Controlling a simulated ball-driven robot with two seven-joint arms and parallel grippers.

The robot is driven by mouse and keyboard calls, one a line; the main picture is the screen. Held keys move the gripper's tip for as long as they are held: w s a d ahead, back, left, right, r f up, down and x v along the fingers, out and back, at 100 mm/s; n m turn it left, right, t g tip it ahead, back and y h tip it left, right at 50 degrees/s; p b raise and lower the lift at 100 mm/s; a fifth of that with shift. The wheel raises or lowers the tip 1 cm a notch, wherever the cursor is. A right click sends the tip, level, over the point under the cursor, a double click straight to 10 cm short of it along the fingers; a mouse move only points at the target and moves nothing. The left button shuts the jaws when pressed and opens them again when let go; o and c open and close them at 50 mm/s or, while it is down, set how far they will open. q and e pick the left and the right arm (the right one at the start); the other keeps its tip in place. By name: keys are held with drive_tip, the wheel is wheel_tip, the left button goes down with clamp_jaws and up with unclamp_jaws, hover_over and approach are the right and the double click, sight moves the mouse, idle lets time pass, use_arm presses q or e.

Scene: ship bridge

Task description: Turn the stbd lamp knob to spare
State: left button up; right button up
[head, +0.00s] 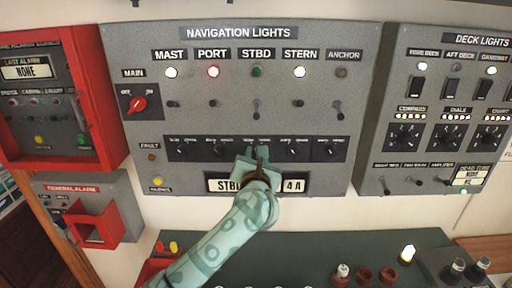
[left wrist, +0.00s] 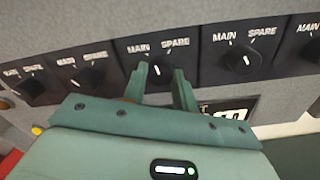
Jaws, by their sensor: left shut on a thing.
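The stbd lamp knob (left wrist: 160,74) is a small black knob under MAIN and SPARE labels, third in the row in the left wrist view. The fingers of my left gripper (left wrist: 161,84) stand on both sides of it, shut on it. In the head view my left gripper (head: 258,155) reaches up from below and covers this knob. A small white mark shows on the knob, but I cannot tell clearly which label it points to. The STBD lamp (head: 256,71) is dull green, apparently unlit. My right gripper is not in view.
Neighbouring lamp knobs (left wrist: 242,60) sit close on both sides in the black strip. Below is a display (head: 294,186), partly hidden by my arm, reading "STB" and "4 A". Toggle switches (head: 256,108) are above. The red MAIN knob (head: 138,104) is at left.

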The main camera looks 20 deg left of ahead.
use_arm(q)
drive_tip(key=shift+m+p, duration=4.9)
drive_tip(key=shift+p, duration=0.8)
drive_tip(key=o, duration=1)
drive_tip(key=shift+s, duration=0.1)
drive_tip(key=b+v, duration=0.1)
drive_tip(key=v, duration=1.5)
drive_tip(key=shift+b, duration=0.4)
